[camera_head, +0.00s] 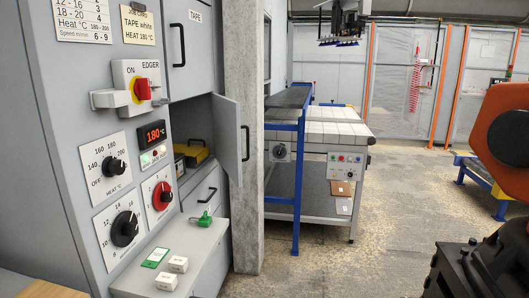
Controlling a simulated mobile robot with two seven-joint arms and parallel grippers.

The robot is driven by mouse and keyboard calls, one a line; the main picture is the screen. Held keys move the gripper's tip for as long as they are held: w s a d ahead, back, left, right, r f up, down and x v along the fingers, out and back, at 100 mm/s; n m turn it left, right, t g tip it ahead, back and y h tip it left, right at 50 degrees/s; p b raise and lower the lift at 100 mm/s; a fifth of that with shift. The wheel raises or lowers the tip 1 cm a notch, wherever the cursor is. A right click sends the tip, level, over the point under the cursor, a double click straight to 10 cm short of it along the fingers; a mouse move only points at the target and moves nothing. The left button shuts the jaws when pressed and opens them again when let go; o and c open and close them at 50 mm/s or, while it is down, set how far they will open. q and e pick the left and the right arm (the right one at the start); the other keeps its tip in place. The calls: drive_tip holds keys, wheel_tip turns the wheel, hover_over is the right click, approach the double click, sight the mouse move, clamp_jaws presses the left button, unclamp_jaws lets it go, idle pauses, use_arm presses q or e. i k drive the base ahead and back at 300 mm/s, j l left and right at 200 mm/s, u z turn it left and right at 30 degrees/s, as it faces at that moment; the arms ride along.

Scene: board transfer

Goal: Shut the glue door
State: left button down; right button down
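A grey door (226,140) with a dark handle stands swung open on the front of the grey edger cabinet (50,130). It opens toward the right, close to the concrete pillar (246,90). No glue label is readable on it. Behind it is an open compartment with a yellow-topped item (191,151) inside. Part of my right arm, orange and black, shows at the right edge, well away from the door. No gripper fingers show there. My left gripper is not in view.
A shut TAPE door (190,45) is above the compartment. A drawer (205,190) and a ledge (175,262) with a green key-like item (205,218) are below. A machine table (325,130) with a blue frame stands behind the pillar. The floor at centre right is open.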

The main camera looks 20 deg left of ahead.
sight(226, 112)
drive_tip(key=i+l+u, duration=0.2)
drive_tip(key=i, duration=1)
drive_tip(key=i+u, duration=0.45)
drive_tip(key=i+l+u, duration=0.15)
drive_tip(key=i+u, duration=0.15)
drive_tip(key=u, duration=0.15)
drive_tip(key=i+l+u, duration=0.2)
drive_tip(key=u, duration=0.3)
drive_tip(key=i+l+u, duration=0.15)
drive_tip(key=u, duration=0.3)
drive_tip(key=l, duration=0.1)
